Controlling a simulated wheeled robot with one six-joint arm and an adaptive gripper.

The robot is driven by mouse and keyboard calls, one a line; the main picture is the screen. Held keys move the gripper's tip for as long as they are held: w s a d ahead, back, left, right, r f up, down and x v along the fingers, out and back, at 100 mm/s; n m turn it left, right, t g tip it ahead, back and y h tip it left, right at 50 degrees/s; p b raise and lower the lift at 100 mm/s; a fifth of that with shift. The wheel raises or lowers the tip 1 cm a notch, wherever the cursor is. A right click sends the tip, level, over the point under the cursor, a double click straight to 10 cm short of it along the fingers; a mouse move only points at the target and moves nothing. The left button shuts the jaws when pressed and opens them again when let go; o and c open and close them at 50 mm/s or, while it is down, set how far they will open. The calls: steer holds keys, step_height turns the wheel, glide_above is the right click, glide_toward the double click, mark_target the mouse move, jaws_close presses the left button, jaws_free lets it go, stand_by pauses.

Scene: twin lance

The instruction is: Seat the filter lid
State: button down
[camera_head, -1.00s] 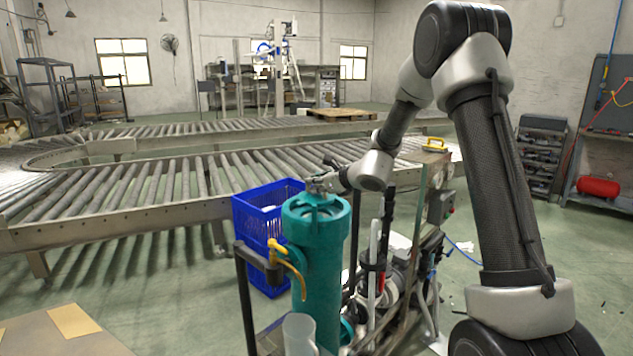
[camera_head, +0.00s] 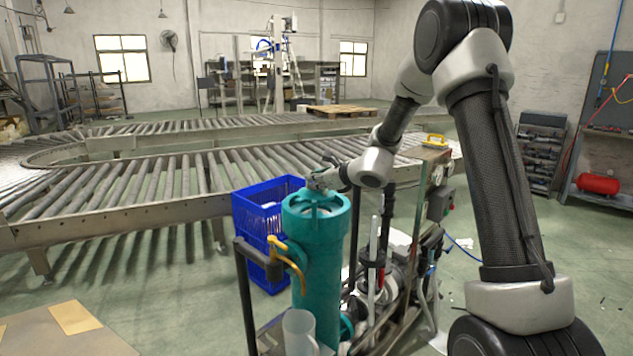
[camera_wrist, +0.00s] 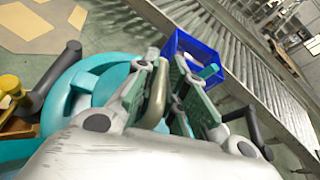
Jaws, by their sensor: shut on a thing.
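The teal filter housing (camera_head: 318,250) stands upright on a cart, with its wide round collar at the top. My gripper (camera_head: 318,181) is over the back of that collar, reaching in from the right. In the wrist view my gripper (camera_wrist: 158,88) is shut on a rounded grey-beige bar, which looks like the handle of the filter lid. A lighter teal disc (camera_wrist: 84,103), apparently the lid, lies within or just over the teal ring (camera_wrist: 68,72). My fingers hide part of it. I cannot tell whether it is flush or raised.
A blue crate (camera_head: 262,218) stands behind the housing. A yellow lever (camera_head: 288,262) is at the housing's side, with a clear jug (camera_head: 299,332) in front. Pipes and a pump crowd its right. A roller conveyor (camera_head: 130,195) runs behind; the floor at left has cardboard (camera_head: 65,330).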

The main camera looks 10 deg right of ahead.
mark_target(322, 195)
steer(key=shift+f, duration=0.1)
stand_by(0.3)
steer(key=shift+f, duration=0.35)
steer(key=shift+f, duration=2.35)
steer(key=c, duration=1.4)
jaws_free()
steer(key=v, duration=1.2)
